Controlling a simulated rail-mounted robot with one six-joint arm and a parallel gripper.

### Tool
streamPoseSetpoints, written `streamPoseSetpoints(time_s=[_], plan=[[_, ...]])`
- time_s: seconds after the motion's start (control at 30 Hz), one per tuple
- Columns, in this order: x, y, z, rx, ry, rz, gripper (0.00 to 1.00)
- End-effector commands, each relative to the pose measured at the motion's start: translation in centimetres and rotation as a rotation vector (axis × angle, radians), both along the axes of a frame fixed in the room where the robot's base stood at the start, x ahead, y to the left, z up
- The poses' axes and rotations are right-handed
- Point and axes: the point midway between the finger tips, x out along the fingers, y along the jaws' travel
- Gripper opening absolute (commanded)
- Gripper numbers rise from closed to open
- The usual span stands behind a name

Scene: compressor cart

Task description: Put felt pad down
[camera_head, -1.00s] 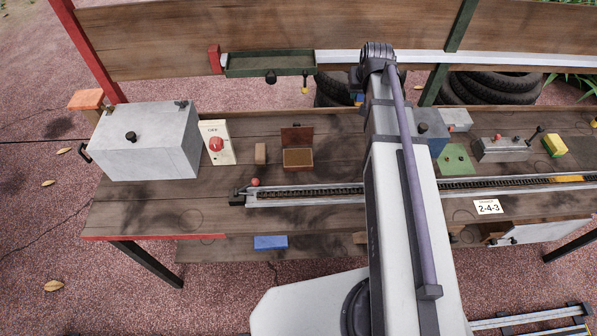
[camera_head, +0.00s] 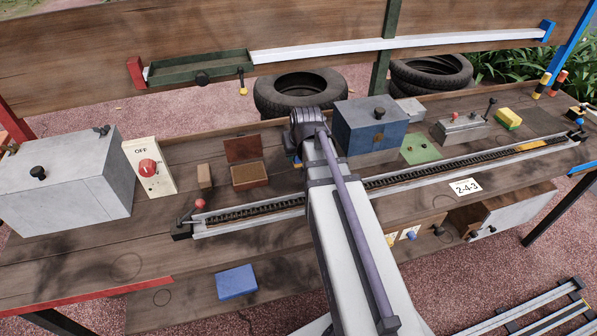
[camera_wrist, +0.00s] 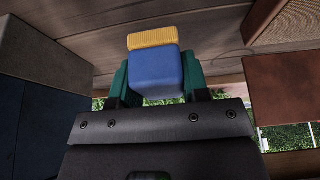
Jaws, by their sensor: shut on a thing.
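The felt pad (camera_wrist: 155,72), a blue block with a ribbed yellow face, sits between the green fingers of my gripper (camera_wrist: 155,78) in the wrist view. My gripper is shut on it. The yellow face points away from my wrist, towards the brown bench boards (camera_wrist: 215,40); I cannot tell whether it touches them. In the head view my arm hides most of the gripper, and only a small blue part of the pad (camera_head: 296,161) shows beside it.
An open brown box (camera_head: 249,174) stands left of my gripper, and a large blue-grey box (camera_head: 370,128) stands to the right. A chain rail (camera_head: 420,177) runs along the front. A blue block (camera_head: 237,282) lies on the lower shelf. A yellow-green block (camera_head: 507,119) lies farther right.

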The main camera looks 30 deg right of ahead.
Motion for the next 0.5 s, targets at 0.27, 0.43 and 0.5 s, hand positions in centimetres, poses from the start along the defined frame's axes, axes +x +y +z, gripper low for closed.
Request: streamPoseSetpoints(time_s=[0.27,0.43,0.5], plan=[[0.0,0.0,-4.0,0.0,0.0,0.0,0.23],[0.0,0.0,-3.4,0.0,0.0,0.0,0.23],[0.0,0.0,-3.5,0.0,0.0,0.0,0.23]])
